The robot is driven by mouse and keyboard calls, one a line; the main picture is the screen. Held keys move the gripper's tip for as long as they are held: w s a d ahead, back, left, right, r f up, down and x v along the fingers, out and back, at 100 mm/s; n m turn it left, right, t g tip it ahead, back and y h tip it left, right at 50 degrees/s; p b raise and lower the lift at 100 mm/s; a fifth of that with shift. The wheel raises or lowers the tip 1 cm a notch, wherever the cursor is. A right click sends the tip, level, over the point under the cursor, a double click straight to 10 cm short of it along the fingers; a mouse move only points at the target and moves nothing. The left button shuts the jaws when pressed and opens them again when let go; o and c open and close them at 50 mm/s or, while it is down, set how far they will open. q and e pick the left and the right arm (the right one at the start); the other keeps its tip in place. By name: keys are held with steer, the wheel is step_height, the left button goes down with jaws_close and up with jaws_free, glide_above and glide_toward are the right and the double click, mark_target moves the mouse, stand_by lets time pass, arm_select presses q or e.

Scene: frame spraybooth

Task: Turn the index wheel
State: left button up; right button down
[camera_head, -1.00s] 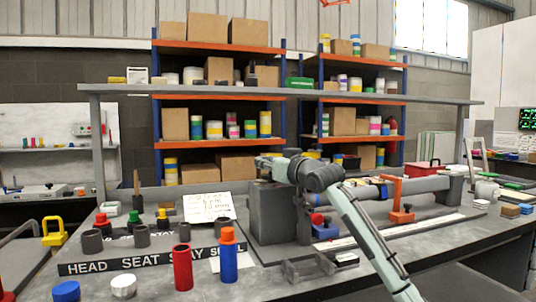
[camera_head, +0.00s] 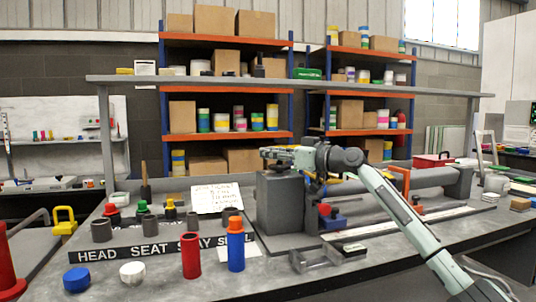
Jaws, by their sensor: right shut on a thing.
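My right gripper (camera_head: 272,153) is at the top of the dark grey headstock block (camera_head: 280,204) on the bench, pointing left, its arm coming in from the lower right. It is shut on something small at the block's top. I take this to be the index wheel, but the gripper and wrist cover it and its outline cannot be made out. A long grey tube runs right from behind the wrist to a grey end block (camera_head: 459,183). My left gripper is not in view.
In front stand a red cylinder (camera_head: 191,256), a blue bottle with an orange top (camera_head: 236,250), a blue cap (camera_head: 76,280) and a white cap (camera_head: 132,273). A metal bracket (camera_head: 315,260) sits before the block.

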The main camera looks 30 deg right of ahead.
steer(key=c, duration=1.2)
jaws_free()
steer(key=v, duration=1.2)
steer(key=shift+o, duration=0.2)
